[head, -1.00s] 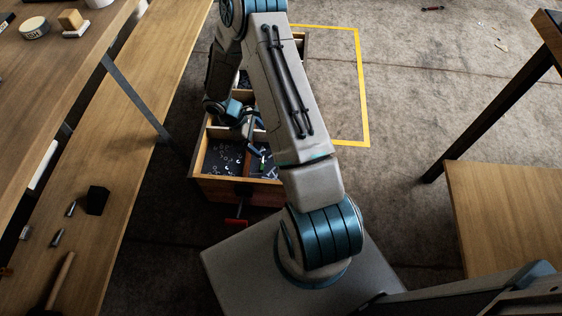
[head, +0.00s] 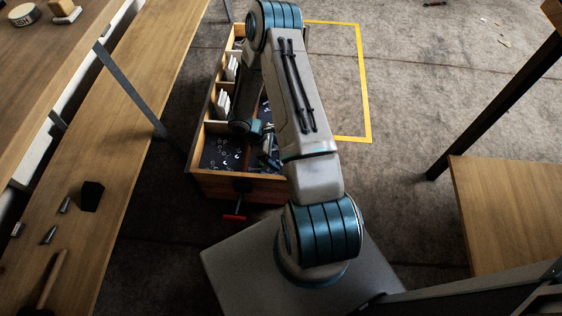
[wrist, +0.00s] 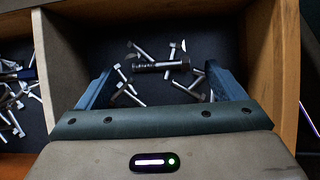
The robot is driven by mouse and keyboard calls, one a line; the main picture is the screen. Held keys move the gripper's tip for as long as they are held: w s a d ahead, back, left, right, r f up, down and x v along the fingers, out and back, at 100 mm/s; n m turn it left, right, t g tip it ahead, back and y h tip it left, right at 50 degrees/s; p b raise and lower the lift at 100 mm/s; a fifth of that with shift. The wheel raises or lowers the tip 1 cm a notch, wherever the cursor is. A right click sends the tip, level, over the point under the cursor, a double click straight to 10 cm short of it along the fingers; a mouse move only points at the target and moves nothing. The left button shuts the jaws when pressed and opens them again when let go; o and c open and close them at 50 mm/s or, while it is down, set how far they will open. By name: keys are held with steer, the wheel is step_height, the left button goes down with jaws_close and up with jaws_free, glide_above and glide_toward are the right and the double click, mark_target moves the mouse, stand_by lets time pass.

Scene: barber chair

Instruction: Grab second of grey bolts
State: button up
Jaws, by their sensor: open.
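Several grey bolts lie in one compartment of a wooden drawer box in the wrist view. A larger dark grey bolt (wrist: 150,67) lies crosswise in the middle, with smaller silver bolts (wrist: 186,90) scattered around it. My gripper (wrist: 163,75) is open and empty above this compartment, one finger on each side of the bolts. In the head view my gripper (head: 268,146) is at the near end of the box (head: 240,187), and my arm hides part of the right-hand compartments.
Wooden dividers (wrist: 58,60) bound the compartment; more metal pieces (wrist: 10,100) lie in the one to its left. White items (head: 222,103) stand in farther compartments. A wooden bench (head: 135,110) runs along the left, and another wooden surface (head: 510,205) is at right.

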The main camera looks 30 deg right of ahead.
steer(key=shift+s+d+f, duration=0.2)
steer(key=shift+d+f, duration=0.1)
steer(key=shift+f, duration=0.3)
steer(key=c, duration=1.1)
steer(key=shift+r, duration=0.2)
